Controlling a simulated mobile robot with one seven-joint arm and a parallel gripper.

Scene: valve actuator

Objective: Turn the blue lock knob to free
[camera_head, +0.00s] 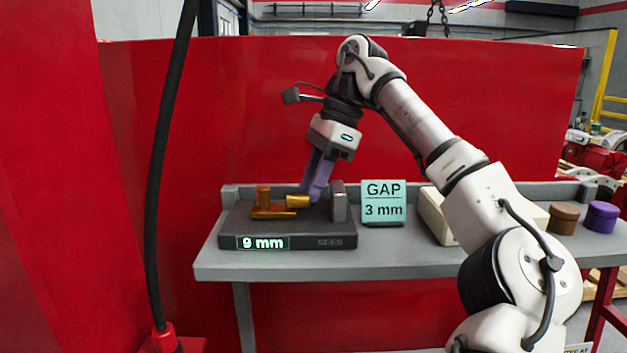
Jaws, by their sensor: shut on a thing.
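A dark grey device (287,230) sits on the bench, with a lit display (263,242) on its front reading "9 mm". On top are a gold upright post (263,196), a short gold cylinder (297,201) lying on its side, and a grey upright block (339,204). My gripper (309,194) points down with purple-blue fingers between the cylinder and the block. It is shut on a part of the device that the fingers hide. I cannot make out a separate blue lock knob or its setting.
A sign (383,203) reading "GAP 3 mm" stands right of the device on the grey bench (290,268). A beige box (436,215), a brown pot (563,217) and a purple pot (601,217) stand farther right. A red panel (240,110) rises behind.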

